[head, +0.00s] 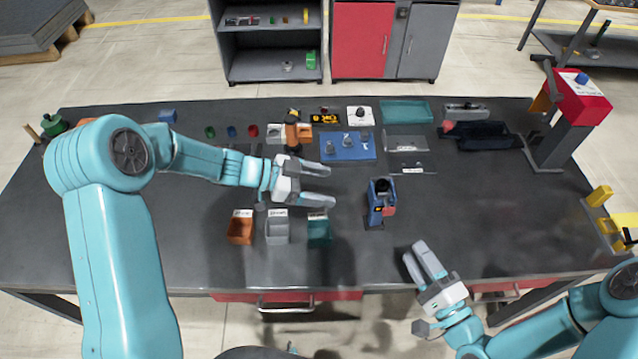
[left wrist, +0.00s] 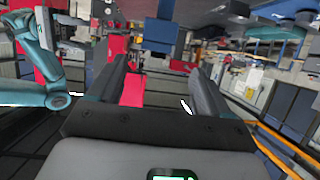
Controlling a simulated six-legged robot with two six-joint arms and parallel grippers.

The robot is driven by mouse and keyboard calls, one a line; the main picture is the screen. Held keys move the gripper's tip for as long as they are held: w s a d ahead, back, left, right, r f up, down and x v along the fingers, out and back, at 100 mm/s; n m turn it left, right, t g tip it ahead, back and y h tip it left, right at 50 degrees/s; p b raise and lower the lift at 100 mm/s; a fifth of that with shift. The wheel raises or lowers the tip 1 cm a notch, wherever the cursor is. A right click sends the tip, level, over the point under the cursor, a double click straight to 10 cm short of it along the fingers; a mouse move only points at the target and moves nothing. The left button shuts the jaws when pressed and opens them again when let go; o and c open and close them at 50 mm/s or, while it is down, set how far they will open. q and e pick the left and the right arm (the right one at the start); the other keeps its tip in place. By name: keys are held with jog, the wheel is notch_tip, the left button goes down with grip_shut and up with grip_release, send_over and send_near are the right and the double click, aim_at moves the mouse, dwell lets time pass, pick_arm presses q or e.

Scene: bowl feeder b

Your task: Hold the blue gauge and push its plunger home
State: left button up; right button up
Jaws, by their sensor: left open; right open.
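The blue gauge (head: 375,208), as far as I can tell, is the small blue upright device right of the table's middle, with a dark round top and a red part at its right side. I cannot make out its plunger clearly. My left gripper (head: 333,187) is open and empty, left of the gauge and apart from it, its fingers pointing right towards it. Its open fingers also show in the left wrist view (left wrist: 157,70); I cannot pick out the gauge there. My right gripper (head: 414,249) is open and empty near the front edge, below and right of the gauge.
Orange (head: 240,231), grey (head: 278,233) and teal (head: 319,234) bins stand in front of my left gripper. A blue fixture plate (head: 348,147) and teal tray (head: 405,111) lie behind. A red-topped stand (head: 580,97) is at the right. The table around the gauge is mostly clear.

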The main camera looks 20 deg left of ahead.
aim_at(370, 195)
pick_arm(q)
jog(key=x, duration=1.5)
jog(key=shift+d, duration=0.2)
jog(key=shift+w+d+f, duration=0.2)
jog(key=shift+d, duration=0.05)
jog(key=c, duration=1.2)
